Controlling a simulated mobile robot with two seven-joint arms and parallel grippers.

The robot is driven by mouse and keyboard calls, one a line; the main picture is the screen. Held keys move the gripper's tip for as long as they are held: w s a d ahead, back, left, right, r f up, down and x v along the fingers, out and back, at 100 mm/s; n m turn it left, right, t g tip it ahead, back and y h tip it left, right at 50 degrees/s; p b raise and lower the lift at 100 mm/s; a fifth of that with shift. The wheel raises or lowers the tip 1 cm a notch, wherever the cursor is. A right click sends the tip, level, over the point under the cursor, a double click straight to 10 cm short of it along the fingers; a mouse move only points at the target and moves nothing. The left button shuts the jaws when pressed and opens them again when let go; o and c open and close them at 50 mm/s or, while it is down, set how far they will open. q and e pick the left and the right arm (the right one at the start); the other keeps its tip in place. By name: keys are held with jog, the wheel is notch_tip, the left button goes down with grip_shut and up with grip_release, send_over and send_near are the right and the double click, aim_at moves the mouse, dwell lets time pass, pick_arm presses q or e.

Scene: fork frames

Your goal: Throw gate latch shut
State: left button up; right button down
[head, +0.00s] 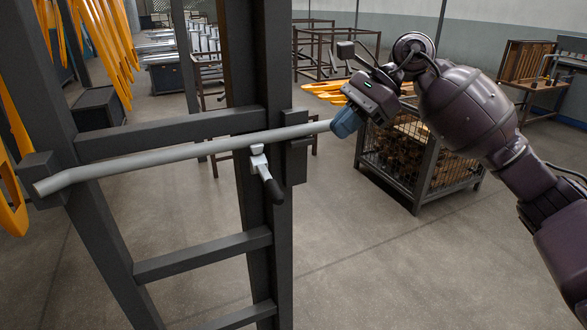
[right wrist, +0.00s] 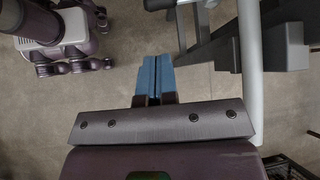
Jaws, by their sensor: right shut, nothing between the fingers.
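The latch is a long pale grey bar (head: 200,149) lying across the dark gate (head: 170,122), bent at its left end. A short lever with a black grip (head: 270,182) hangs from it near the thick dark post (head: 262,60). My right gripper (head: 346,122), with blue fingertips, is at the right end of the bar in the head view, overlapping its tip. In the right wrist view, the blue fingers (right wrist: 157,72) are shut together and empty. The bar (right wrist: 249,65) runs to their right with a gap between. My left gripper is not in view.
A dark bracket (head: 295,146) holds the bar on the post's right side. A wire crate (head: 422,165) of wooden pieces stands behind my right arm. Yellow parts (head: 105,40) hang at the upper left. The concrete floor at the lower right is mostly clear.

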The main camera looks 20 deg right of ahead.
aim_at(279, 187)
jog(key=x, duration=1.2)
jog(key=shift+w+a+f, duration=0.15)
jog(key=shift+a, duration=0.05)
jog(key=shift+x, duration=0.8)
jog(key=shift+f, duration=0.1)
